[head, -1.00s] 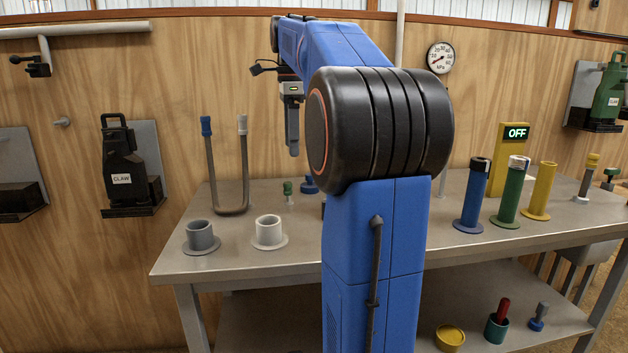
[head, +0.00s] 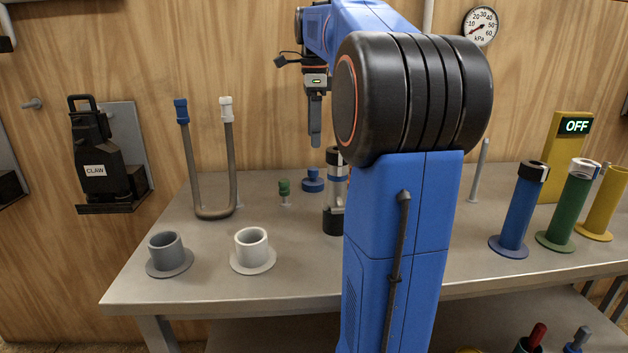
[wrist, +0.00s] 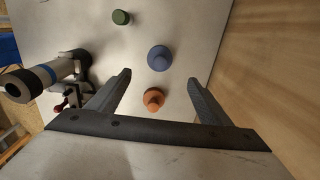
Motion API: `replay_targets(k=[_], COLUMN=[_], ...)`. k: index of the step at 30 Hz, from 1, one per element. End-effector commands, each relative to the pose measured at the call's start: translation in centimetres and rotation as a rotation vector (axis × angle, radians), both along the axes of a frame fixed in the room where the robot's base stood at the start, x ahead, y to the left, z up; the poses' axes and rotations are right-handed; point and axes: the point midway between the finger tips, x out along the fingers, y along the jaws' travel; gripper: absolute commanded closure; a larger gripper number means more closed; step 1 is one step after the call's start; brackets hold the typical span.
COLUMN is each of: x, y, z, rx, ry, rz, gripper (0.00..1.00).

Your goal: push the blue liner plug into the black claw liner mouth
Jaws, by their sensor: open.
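The blue liner plug (head: 313,182) stands on the bench, a short knob on a wider round base. In the wrist view the blue plug (wrist: 159,58) lies just beyond my fingertips. My gripper (wrist: 158,82) is open and empty, pointing down above the bench; in the head view my gripper (head: 315,140) hangs above the plug. A cylinder with black ends and a blue band (head: 335,188) stands just right of the plug, partly behind my arm. It also shows in the wrist view (wrist: 48,76) at left. I cannot tell which black opening is the claw liner mouth.
An orange plug (wrist: 154,100) sits between my fingers in the wrist view, with a green plug (head: 284,188) farther off. Grey (head: 168,252) and white (head: 252,247) cups stand at the bench front. Blue, green and yellow tubes (head: 520,205) stand at right.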

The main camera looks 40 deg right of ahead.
Motion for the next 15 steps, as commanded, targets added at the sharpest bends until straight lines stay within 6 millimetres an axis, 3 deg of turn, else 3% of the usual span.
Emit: replay_targets(k=[9,15], x=[-0.1,0.0], y=[0.1,0.0], z=[-5.4,-7.2], rx=[0.001,0.000], ry=[0.002,0.000], rz=[0.000,0.000], gripper=[0.27,0.27])
